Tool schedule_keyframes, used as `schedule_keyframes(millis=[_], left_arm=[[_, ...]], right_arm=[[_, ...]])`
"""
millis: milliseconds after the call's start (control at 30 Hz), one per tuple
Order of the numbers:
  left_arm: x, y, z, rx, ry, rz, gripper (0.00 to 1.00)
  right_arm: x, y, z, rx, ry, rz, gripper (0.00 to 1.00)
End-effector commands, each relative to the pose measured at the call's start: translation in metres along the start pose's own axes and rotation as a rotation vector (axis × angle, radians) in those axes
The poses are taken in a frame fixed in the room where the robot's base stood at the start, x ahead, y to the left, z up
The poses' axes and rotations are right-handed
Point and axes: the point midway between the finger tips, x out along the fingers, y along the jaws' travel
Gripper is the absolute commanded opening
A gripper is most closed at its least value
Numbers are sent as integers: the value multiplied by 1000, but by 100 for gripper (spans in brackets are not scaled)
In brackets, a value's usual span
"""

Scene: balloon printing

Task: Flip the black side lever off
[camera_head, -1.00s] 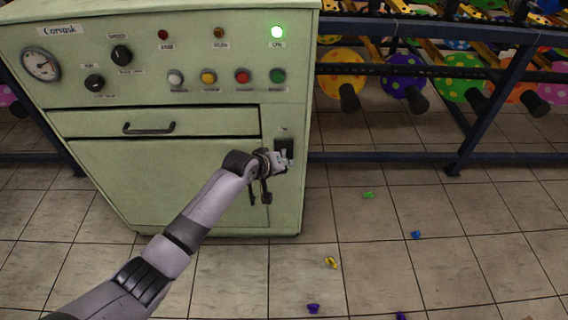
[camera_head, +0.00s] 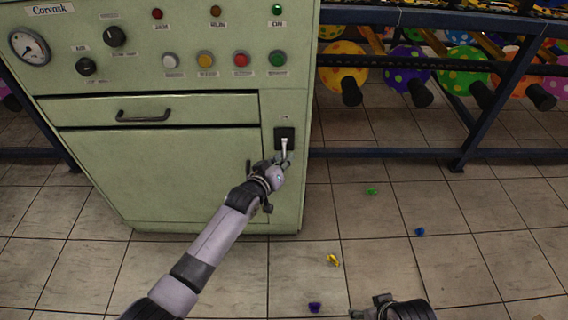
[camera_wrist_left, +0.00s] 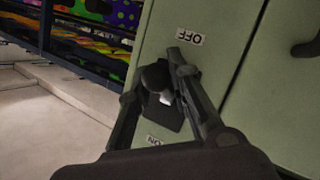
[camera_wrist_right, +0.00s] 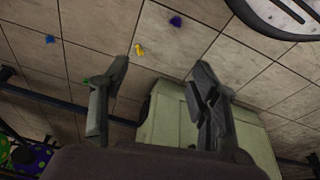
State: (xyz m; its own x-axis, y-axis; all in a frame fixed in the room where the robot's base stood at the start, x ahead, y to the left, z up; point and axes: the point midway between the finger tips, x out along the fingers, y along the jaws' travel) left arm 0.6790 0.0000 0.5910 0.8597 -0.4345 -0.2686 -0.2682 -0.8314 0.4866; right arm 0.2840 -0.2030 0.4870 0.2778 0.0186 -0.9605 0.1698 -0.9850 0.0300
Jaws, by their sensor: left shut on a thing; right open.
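The black side lever (camera_wrist_left: 155,76) is on its dark plate (camera_head: 284,137) on the front right of the green machine (camera_head: 180,170). In the left wrist view, which sees the panel upside down, the OFF label (camera_wrist_left: 190,37) is above the lever and the ON label (camera_wrist_left: 154,140) below the plate. My left gripper (camera_head: 284,155) is shut on the lever at the plate's lower end, toward OFF; its fingers partly hide it. The lamp (camera_head: 277,9) at the top right is dark green, unlit.
A drawer handle (camera_head: 143,116), knobs and several coloured buttons are on the panel. A dark metal rack (camera_head: 430,153) with polka-dot balloons stands at right. Small coloured pieces, such as a yellow one (camera_head: 333,260), lie on the tiled floor.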

Motion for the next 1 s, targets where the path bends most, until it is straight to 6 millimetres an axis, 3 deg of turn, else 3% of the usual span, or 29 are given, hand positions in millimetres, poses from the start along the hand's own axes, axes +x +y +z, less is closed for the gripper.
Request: schedule_keyframes(millis=[200,400,967,1000], left_arm=[[3,-4,5,26,49,20,0],[4,-4,4,40,76,31,0],[4,-4,3,46,89,36,0],[4,-4,3,46,89,36,19]], right_arm=[[-39,2,-2,2,23,4,56],[-57,2,-1,3,30,5,56],[-54,2,0,3,28,5,56],[-54,2,0,3,28,5,56]])
